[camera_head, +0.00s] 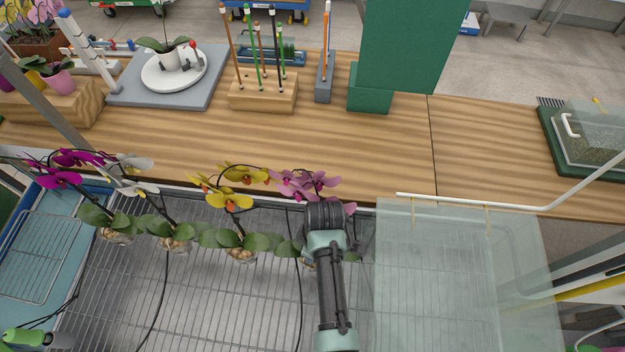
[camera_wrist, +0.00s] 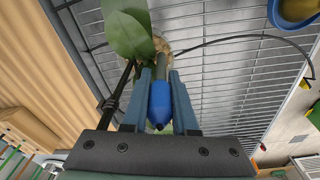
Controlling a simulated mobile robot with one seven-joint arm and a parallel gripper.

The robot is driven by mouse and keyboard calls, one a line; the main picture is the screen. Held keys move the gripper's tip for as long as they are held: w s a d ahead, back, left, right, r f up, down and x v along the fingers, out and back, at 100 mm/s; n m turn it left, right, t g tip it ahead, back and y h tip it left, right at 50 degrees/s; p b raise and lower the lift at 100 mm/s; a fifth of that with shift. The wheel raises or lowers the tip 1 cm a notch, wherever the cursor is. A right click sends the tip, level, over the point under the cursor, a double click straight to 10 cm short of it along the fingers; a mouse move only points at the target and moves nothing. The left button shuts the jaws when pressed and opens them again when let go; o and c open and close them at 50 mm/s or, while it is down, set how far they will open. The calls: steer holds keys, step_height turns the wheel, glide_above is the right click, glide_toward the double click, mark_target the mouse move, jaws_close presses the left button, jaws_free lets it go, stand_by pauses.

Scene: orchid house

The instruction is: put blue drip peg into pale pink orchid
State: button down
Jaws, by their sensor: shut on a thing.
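The pale pink orchid (camera_head: 312,182) is the rightmost plant in the row on the wire bench. My arm hides most of its pot in the head view. In the wrist view its green leaf (camera_wrist: 127,30) and brown potting bark (camera_wrist: 161,46) lie just beyond my fingertips. My gripper (camera_wrist: 161,75) is shut on the blue drip peg (camera_wrist: 160,102), which lies lengthwise between the fingers. The peg's far end points at the bark; I cannot tell whether it enters it. In the head view my arm covers the fingers and the peg.
White, yellow (camera_head: 240,174) and magenta (camera_head: 62,170) orchids stand left along the wire bench (camera_head: 215,300). Black tubes cross the bench, one running beside the pot. A clear panel (camera_head: 440,280) stands to the right. A wooden counter (camera_head: 390,160) lies behind.

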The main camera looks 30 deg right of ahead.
steer(key=shift+s+r+g+p, duration=0.15)
steer(key=shift+s+g+p, duration=0.15)
steer(key=shift+p, duration=1.2)
steer(key=shift+w+r+p, duration=0.15)
steer(key=shift+r+p, duration=0.6)
steer(key=shift+r, duration=0.25)
steer(key=shift+w, duration=0.1)
steer(key=c, duration=0.6)
jaws_free()
steer(key=o, duration=0.5)
